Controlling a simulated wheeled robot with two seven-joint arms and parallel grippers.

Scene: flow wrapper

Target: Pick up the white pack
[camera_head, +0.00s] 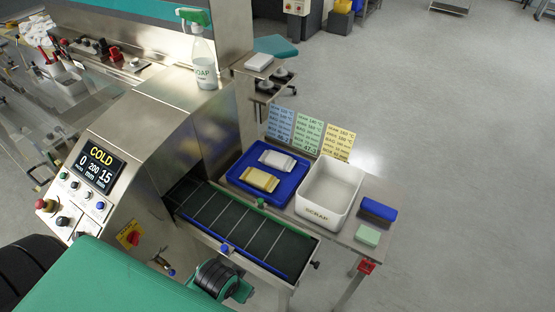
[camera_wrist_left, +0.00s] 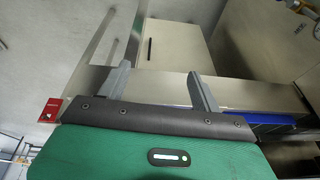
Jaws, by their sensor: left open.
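The white pack (camera_head: 277,159) lies flat in the blue tray (camera_head: 242,193) on the steel side table, behind a gold pack (camera_head: 260,180). My left gripper (camera_wrist_left: 160,87) shows in the left wrist view with its two fingers apart and nothing between them. It faces steel panels, and I cannot make out the white pack in that view. In the head view a green part of my arm fills the bottom left corner, and the left fingers cannot be made out. My right gripper is in neither view.
The white scrap bin (camera_head: 313,212) stands right of the tray. The outfeed conveyor (camera_head: 240,228) runs in front. Three cards (camera_head: 309,133) stand upright behind the tray. A blue block (camera_head: 379,209) and a pale green block (camera_head: 367,235) lie at the table's right end.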

